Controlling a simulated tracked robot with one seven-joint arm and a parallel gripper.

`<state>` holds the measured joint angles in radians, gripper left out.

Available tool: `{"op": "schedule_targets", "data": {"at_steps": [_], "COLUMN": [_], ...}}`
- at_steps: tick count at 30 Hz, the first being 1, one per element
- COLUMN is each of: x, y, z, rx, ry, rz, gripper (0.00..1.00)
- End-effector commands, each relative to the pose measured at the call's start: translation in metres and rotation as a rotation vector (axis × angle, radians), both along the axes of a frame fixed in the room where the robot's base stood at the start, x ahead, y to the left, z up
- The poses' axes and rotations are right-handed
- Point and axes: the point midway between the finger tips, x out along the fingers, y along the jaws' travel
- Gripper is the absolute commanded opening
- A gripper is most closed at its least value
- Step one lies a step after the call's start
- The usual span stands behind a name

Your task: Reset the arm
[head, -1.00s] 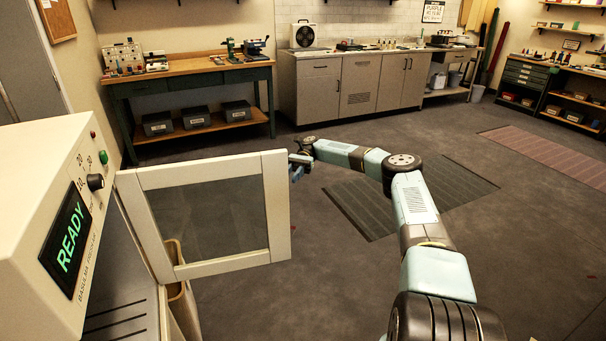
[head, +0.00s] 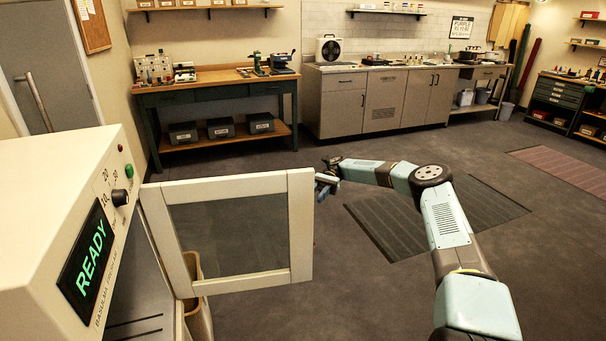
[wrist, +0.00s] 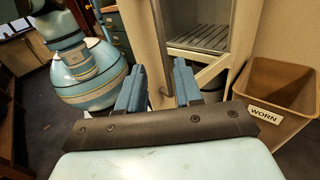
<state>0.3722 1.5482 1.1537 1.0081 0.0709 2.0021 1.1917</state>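My gripper (head: 328,182) is at the end of my arm, just right of the open door's free edge in the head view. In the wrist view my gripper (wrist: 158,88) shows two blue fingers standing apart, with nothing held between them. The white cabinet (head: 50,195) at left has a green READY display (head: 88,260). Its framed glass door (head: 235,235) stands swung open. In the wrist view a pale upright panel stands behind the fingers; I cannot tell whether they touch it.
A brown bin (wrist: 285,90) labelled WORN stands right of the fingers in the wrist view. A slatted shelf (wrist: 200,38) shows inside an opening. A workbench (head: 215,90) and grey counters (head: 385,100) line the back wall. The floor around the dark mat (head: 400,225) is clear.

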Motion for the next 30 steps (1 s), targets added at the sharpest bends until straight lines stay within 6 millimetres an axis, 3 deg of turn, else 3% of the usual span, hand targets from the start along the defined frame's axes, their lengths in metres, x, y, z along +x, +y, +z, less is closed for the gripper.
{"op": "schedule_targets", "data": {"at_steps": [16, 30], "x": [-0.031, -0.068], "y": [0.03, 0.021], "z": [0.088, 0.149], "rx": [-0.153, -0.284], "ry": [-0.319, -0.611], "rz": [0.062, 0.1], "gripper": [0.35, 0.35]}}
